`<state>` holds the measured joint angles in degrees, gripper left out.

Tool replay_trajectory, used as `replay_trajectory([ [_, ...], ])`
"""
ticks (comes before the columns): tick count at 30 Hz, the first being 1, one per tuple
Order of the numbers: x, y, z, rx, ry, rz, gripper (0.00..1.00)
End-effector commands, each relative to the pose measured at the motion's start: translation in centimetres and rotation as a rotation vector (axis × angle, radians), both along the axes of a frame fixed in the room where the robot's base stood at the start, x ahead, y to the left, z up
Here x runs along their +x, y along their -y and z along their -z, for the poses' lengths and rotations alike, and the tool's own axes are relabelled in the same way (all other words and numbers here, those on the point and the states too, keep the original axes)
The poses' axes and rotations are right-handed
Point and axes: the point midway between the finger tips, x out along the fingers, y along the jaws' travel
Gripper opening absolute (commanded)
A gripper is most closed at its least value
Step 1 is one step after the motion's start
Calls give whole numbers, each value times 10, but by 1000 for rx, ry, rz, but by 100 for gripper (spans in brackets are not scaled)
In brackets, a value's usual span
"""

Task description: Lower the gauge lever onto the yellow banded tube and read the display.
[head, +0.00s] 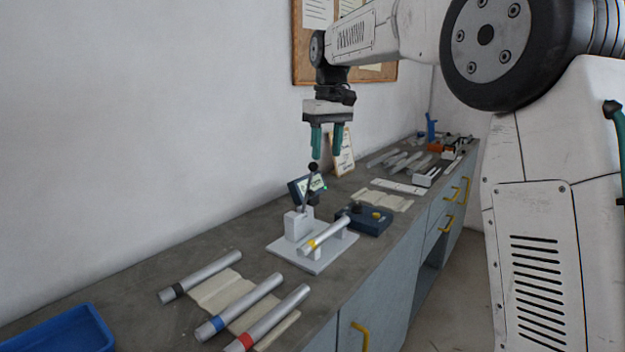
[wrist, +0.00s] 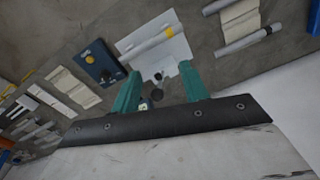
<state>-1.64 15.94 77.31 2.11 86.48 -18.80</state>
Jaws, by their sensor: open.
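The yellow banded tube (head: 324,236) lies in the gauge fixture on its pale base plate (head: 288,254). The gauge lever (head: 308,185) stands upright with a black ball knob at its top. The display (head: 306,188) is beside the lever, partly hidden by it; its reading is too small to make out. My gripper (head: 326,155) hangs open and empty above the lever knob, its green fingers pointing down. In the wrist view the open fingers (wrist: 158,85) show with the knob (wrist: 157,93) between them in the picture, and the yellow banded tube (wrist: 155,45) beyond.
A dark blue box with a yellow button (head: 368,218) stands right of the fixture. Tubes with black, blue (head: 238,308) and red bands lie on cloth in front. A blue tray (head: 75,335) is at the front left. More tubes and tools lie at the bench's far end.

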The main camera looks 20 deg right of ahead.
Motion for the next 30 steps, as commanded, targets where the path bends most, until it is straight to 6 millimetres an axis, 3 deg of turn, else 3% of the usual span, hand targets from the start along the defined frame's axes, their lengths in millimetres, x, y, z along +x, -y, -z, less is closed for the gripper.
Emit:
replay_trajectory([
  [1, 23, -2, 9, 2, -10, -16, 45],
  [3, 47, -4, 16, 5, -13, -41, 45],
  [9, 82, -6, 31, 10, -21, -78, 45],
  [14, 87, -7, 42, 10, -23, -85, 45],
  [24, 85, -9, 93, 10, -23, -84, 45],
  [30, 85, -10, 109, 9, -23, -85, 45],
])
